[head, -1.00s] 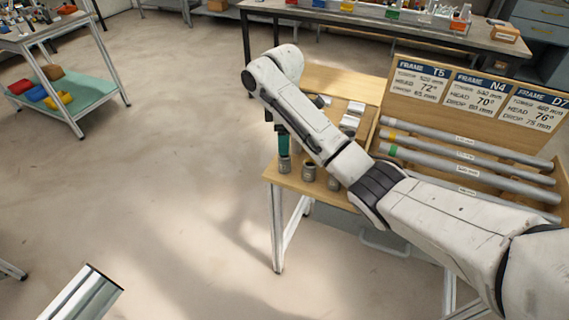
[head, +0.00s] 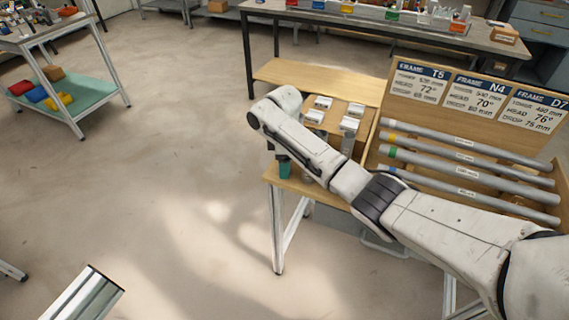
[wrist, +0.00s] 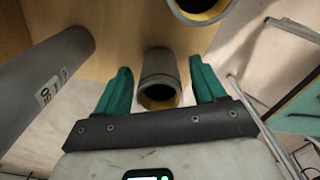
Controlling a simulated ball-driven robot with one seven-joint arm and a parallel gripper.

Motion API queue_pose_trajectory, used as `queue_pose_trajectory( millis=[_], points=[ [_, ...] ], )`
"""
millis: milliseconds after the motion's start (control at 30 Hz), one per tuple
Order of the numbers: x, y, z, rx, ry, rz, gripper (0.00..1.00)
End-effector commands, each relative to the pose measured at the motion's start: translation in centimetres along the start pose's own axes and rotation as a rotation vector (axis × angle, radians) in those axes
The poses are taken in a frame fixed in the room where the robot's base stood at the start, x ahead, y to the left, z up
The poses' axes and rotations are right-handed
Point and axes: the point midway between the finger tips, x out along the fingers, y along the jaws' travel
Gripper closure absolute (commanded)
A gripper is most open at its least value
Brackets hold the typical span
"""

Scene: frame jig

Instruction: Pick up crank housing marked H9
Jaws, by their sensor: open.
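My gripper (wrist: 160,66) is open in the wrist view, its two teal fingers on either side of a grey cylindrical housing (wrist: 158,64). The housing has a yellow inner ring and shows small gaps to the fingers. No H9 mark is legible on it. A second grey housing (wrist: 198,12) with a yellow ring is cut off by the top edge of the wrist view. In the head view, my gripper (head: 285,168) is at the near left corner of the wooden bench, and my arm hides the housings there.
A thick grey tube (wrist: 38,85) with a partly readable label runs along the left in the wrist view. Labelled grey tubes (head: 465,157) lie in a rack at right, under the frame boards (head: 470,93). Silver blocks (head: 350,124) stand on the wooden bench (head: 325,80).

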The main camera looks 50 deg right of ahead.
Motion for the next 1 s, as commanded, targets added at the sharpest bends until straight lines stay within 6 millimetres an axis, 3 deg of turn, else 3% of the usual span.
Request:
queue_pose_trajectory(
  millis=[100, 700, 1000],
  points=[
    [-0.01, -0.02, -0.01, 0.0, 0.0, 0.0, 0.33],
    [-0.04, -0.02, -0.02, 0.0, 0.0, 0.0, 0.9],
    [-0.29, 0.01, -0.04, 0.0, 0.0, 0.001, 0.9]
  ],
)
